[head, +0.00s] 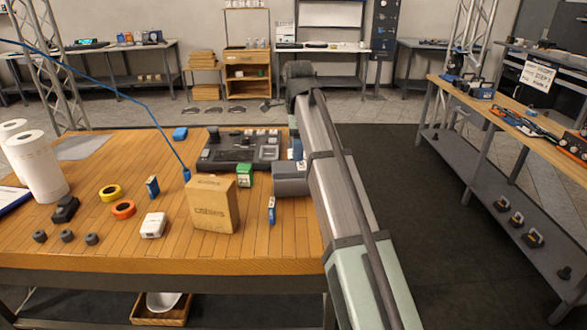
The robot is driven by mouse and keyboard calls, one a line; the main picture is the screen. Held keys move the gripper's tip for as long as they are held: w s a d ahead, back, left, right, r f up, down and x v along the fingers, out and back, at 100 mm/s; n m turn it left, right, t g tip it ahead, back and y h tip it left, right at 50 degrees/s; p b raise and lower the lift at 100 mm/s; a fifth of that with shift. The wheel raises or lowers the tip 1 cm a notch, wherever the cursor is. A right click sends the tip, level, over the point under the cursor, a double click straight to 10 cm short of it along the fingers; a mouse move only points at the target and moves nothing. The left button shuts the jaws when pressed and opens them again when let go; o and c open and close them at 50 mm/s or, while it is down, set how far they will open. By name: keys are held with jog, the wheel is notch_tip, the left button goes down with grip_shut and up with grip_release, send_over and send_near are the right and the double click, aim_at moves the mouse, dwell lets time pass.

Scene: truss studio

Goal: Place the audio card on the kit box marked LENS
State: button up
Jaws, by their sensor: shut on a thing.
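My arm reaches up and away from the lower right, and its far links hide part of the table. I cannot make out my gripper's fingers or anything between them. A tan kit box (211,203) marked "cables" stands on the wooden table. No LENS marking is readable. A grey block-like thing (290,180) is partly hidden by my arm, and I cannot tell what it is. A small blue and white card-like piece (271,210) stands right of the tan box. Another blue card-like piece (152,187) stands to its left. I cannot tell whether either is the audio card.
A green block (244,175) is behind the tan box, before a dark mixing console (225,150). A white box (153,225), orange tape roll (124,209), yellow tape roll (110,192) and white paper rolls (38,165) stand left. The table's front right is bare.

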notch_tip(320, 180, up, 3)
send_over(292, 166)
jog(key=shift+w+f, duration=0.1)
jog(key=shift+f, duration=4.65)
jog(key=shift+d+f, duration=0.1)
jog(key=shift+f, duration=0.05)
jog(key=o, duration=1)
notch_tip(292, 166, up, 12)
jog(key=shift+r, duration=0.1)
